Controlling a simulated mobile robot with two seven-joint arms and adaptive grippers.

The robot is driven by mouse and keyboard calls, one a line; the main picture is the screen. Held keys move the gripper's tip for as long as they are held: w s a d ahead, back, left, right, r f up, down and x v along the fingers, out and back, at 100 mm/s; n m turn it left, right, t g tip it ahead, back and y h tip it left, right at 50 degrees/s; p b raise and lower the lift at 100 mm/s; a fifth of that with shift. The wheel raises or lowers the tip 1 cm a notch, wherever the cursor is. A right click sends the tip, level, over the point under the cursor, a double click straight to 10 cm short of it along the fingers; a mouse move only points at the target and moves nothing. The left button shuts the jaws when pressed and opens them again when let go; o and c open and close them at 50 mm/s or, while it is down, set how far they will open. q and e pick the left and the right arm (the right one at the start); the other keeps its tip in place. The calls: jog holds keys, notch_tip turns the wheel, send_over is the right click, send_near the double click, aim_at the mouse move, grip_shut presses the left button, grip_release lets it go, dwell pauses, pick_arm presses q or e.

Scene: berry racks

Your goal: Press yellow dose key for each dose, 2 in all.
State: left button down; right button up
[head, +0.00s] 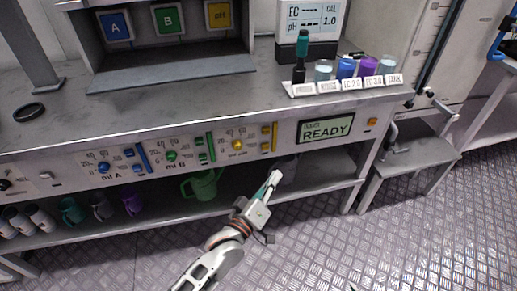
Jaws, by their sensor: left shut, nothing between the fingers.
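The dosing panel (190,152) runs along the bench front with blue, green and yellow groups. The yellow group has a round yellow knob (238,145) and upright yellow parts (274,137) to its right; which of these is the dose key is too small to tell. The display (326,128) right of them reads READY. My left gripper (275,174) is shut and empty, its tips pointing up below the yellow group. It appears apart from the panel. My right gripper is not in view.
A green jug (201,185) and several cups stand on the shelf under the panel. An orange button (372,122) sits right of the display. A labelled rack (345,86) with bottles and cups stands on the bench, a stool (412,155) at right.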

aim_at(265, 146)
pick_arm(q)
jog(key=shift+w+r, duration=0.1)
jog(key=shift+w, duration=0.05)
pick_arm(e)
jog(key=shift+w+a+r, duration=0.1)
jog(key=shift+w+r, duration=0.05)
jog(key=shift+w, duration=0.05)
pick_arm(q)
jog(key=shift+d, duration=0.1)
